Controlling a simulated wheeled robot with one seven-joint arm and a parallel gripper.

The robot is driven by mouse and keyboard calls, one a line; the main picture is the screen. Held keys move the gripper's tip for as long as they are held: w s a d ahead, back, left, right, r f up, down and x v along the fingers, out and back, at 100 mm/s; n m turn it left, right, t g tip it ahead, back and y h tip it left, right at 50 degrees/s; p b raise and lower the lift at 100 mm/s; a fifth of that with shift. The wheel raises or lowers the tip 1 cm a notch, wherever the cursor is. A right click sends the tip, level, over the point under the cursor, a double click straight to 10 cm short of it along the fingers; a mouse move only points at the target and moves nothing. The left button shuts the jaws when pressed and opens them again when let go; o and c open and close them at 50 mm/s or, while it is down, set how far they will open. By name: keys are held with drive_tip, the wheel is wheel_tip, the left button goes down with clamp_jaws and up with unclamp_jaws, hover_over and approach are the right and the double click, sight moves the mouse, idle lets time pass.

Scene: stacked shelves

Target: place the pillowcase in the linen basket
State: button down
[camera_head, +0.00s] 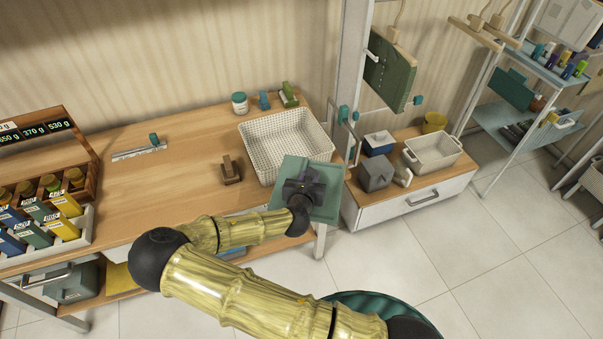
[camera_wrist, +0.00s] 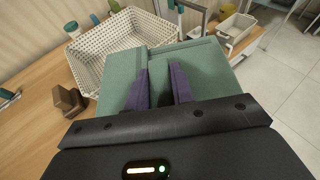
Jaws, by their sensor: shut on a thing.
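The folded green pillowcase (camera_head: 325,204) is held flat at my gripper (camera_head: 304,188), by the front right corner of the white woven linen basket (camera_head: 258,162). In the wrist view the pillowcase (camera_wrist: 205,68) spreads out beyond the purple fingers of my gripper (camera_wrist: 160,82), which are shut on it. The basket (camera_wrist: 88,50) is beyond it to the upper left, and the pillowcase hides part of its near side. The visible inside of the basket is empty. I cannot tell whether the pillowcase touches the rim.
A brown wooden block (camera_head: 231,170) sits left of the basket on the wooden table (camera_head: 165,190). A white jar (camera_head: 240,103) stands behind the basket. A metal post (camera_head: 350,70) rises to its right. A low cabinet (camera_head: 420,197) with a white bin (camera_head: 433,153) is further right.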

sight(327, 195)
drive_tip(key=s+d+f, duration=0.1)
drive_tip(key=f, duration=0.1)
drive_tip(key=d+f+n+y, duration=0.1)
drive_tip(key=d+f, duration=0.1)
drive_tip(key=s+d+f+y, duration=0.1)
drive_tip(key=d+f, duration=0.1)
drive_tip(key=shift+s+d+f+n, duration=0.1)
drive_tip(key=shift+s+d+n, duration=0.05)
drive_tip(key=shift+s+n, duration=0.2)
drive_tip(key=s+d+f+n+y, duration=0.1)
drive_tip(key=s+d+f, duration=0.2)
drive_tip(key=s+f, duration=0.1)
drive_tip(key=shift+s+d+f+y, duration=0.15)
drive_tip(key=shift+s+y, duration=0.1)
drive_tip(key=shift+y, duration=0.15)
